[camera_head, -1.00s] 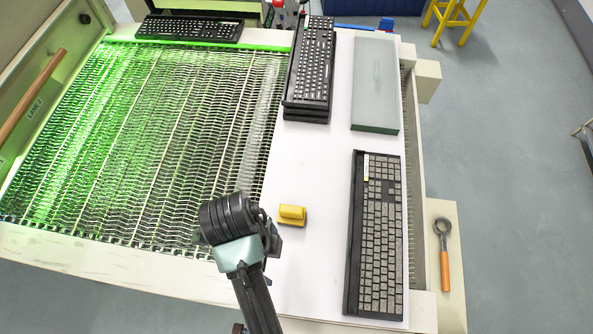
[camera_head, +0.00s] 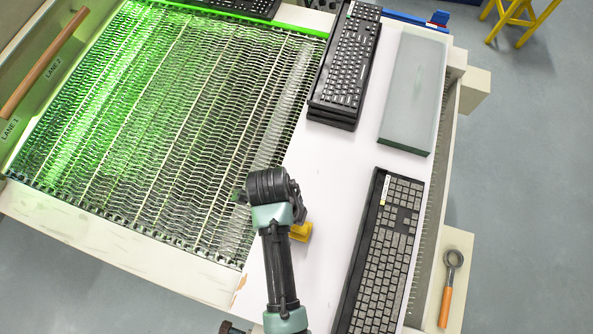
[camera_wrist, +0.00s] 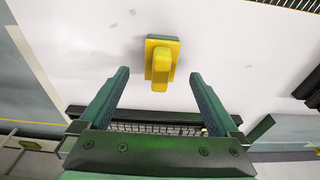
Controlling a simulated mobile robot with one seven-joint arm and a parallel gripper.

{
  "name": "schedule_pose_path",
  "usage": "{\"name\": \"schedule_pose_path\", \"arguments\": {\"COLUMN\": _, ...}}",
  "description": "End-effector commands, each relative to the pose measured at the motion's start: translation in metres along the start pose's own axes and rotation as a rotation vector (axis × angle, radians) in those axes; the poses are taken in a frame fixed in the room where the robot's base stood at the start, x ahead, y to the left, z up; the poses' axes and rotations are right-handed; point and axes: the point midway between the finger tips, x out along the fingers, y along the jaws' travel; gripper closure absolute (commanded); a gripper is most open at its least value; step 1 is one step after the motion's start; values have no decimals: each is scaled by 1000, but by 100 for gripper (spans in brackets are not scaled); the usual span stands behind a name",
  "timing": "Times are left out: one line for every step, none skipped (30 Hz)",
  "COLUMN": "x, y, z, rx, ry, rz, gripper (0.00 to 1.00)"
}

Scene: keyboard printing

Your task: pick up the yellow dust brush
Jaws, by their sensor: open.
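The yellow dust brush (camera_head: 301,231) lies on the white tabletop, partly hidden behind my arm in the head view. In the wrist view the brush (camera_wrist: 161,62) shows its yellow handle and a dark edge at its far side. My gripper (camera_wrist: 160,78) is open, with two green fingers spread apart. The brush appears between and just beyond the fingertips, and nothing is held. In the head view my wrist (camera_head: 272,186) hides the fingers. How high the fingertips are above the table I cannot tell.
A grey-keyed keyboard (camera_head: 385,255) lies right of the brush. Stacked black keyboards (camera_head: 345,65) and a grey-green box (camera_head: 415,90) stand farther back. A wire mesh conveyor (camera_head: 170,120) lies left. An orange-handled tool (camera_head: 447,290) rests on a side ledge.

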Motion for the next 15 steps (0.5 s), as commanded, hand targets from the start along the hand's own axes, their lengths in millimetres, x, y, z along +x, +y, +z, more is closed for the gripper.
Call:
{"name": "schedule_pose_path", "arguments": {"x": 2, "y": 0, "z": 0, "rx": 0, "ry": 0, "rz": 0, "gripper": 3}}
{"name": "schedule_pose_path", "arguments": {"x": 4, "y": 0, "z": 0, "rx": 0, "ry": 0, "rz": 0, "gripper": 3}}
{"name": "schedule_pose_path", "arguments": {"x": 6, "y": 0, "z": 0, "rx": 0, "ry": 1, "rz": 1, "gripper": 3}}
{"name": "schedule_pose_path", "arguments": {"x": 9, "y": 0, "z": 0, "rx": 0, "ry": 1, "rz": 2, "gripper": 3}}
{"name": "schedule_pose_path", "arguments": {"x": 12, "y": 0, "z": -1, "rx": 0, "ry": 1, "rz": 2, "gripper": 3}}
{"name": "schedule_pose_path", "arguments": {"x": 17, "y": 1, "z": -1, "rx": 0, "ry": 2, "rz": 3, "gripper": 3}}
{"name": "schedule_pose_path", "arguments": {"x": 21, "y": 1, "z": -1, "rx": 0, "ry": 1, "rz": 3, "gripper": 3}}
{"name": "schedule_pose_path", "arguments": {"x": 25, "y": 0, "z": -1, "rx": 0, "ry": 2, "rz": 3, "gripper": 3}}
{"name": "schedule_pose_path", "arguments": {"x": 30, "y": 0, "z": -2, "rx": 0, "ry": 2, "rz": 4, "gripper": 3}}
{"name": "schedule_pose_path", "arguments": {"x": 34, "y": 0, "z": -2, "rx": 0, "ry": 1, "rz": 2, "gripper": 3}}
{"name": "schedule_pose_path", "arguments": {"x": 39, "y": 0, "z": -1, "rx": 0, "ry": 1, "rz": 3, "gripper": 3}}
{"name": "schedule_pose_path", "arguments": {"x": 44, "y": 0, "z": -1, "rx": 0, "ry": 0, "rz": 1, "gripper": 3}}
{"name": "schedule_pose_path", "arguments": {"x": 47, "y": 0, "z": -1, "rx": 0, "ry": 1, "rz": 2, "gripper": 3}}
{"name": "schedule_pose_path", "arguments": {"x": 49, "y": 0, "z": -1, "rx": 0, "ry": 0, "rz": 0, "gripper": 3}}
{"name": "schedule_pose_path", "arguments": {"x": 52, "y": 0, "z": -1, "rx": 0, "ry": 0, "rz": 0, "gripper": 3}}
